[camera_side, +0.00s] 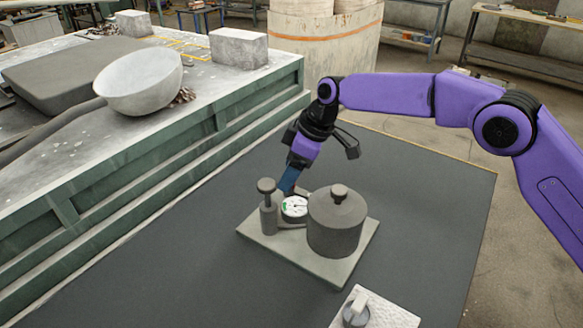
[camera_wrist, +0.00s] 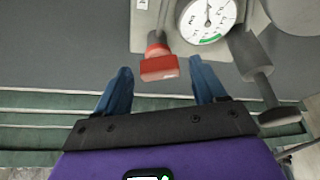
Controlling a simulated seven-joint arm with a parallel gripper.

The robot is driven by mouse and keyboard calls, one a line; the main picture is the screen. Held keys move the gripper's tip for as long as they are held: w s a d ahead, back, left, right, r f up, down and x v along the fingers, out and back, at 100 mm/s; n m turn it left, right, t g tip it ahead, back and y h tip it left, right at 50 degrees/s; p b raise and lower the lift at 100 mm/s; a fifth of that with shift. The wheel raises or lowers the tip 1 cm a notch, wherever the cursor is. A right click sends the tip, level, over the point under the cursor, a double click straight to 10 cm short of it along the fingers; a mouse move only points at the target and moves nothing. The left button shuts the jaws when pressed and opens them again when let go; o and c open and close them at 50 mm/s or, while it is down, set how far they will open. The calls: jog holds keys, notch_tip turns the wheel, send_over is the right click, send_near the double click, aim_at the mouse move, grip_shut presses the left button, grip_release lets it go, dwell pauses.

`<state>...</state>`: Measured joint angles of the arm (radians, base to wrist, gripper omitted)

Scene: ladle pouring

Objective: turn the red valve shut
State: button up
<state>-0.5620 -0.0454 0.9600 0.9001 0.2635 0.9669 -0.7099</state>
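The red valve (camera_wrist: 158,67) shows in the wrist view, a red handle on a short red stem at the edge of a light grey base plate (camera_wrist: 146,30). My gripper (camera_wrist: 160,82) is open, with one blue finger on each side of the handle and a visible gap to both. The handle lies between the fingertips, nearer the right one; whether they are level with it in height, I cannot tell. In the side view my gripper (camera_side: 288,187) points down behind the gauge and the post, and the valve is hidden there.
On the base plate (camera_side: 330,270) stand a round gauge (camera_side: 294,207), a grey knobbed post (camera_side: 268,215) and a grey lidded cylinder (camera_side: 336,225). A white plate with a knob (camera_side: 390,312) lies in front. A bench (camera_side: 210,100) with a large ladle (camera_side: 140,85) is at left.

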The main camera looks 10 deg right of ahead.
jog(key=c, duration=0.9)
jog(key=shift+m, duration=0.3)
jog(key=shift+s+a+m+t+h, duration=0.15)
jog(key=shift+m+t, duration=0.25)
jog(key=shift+m, duration=0.6)
jog(key=shift+w+d+m+t+h, duration=0.1)
jog(key=shift+m+t+h, duration=0.25)
jog(key=shift+m, duration=0.65)
jog(key=o, duration=1.1)
jog(key=v, duration=1.7)
jog(key=shift+s+r, duration=0.1)
jog(key=shift+r, duration=0.15)
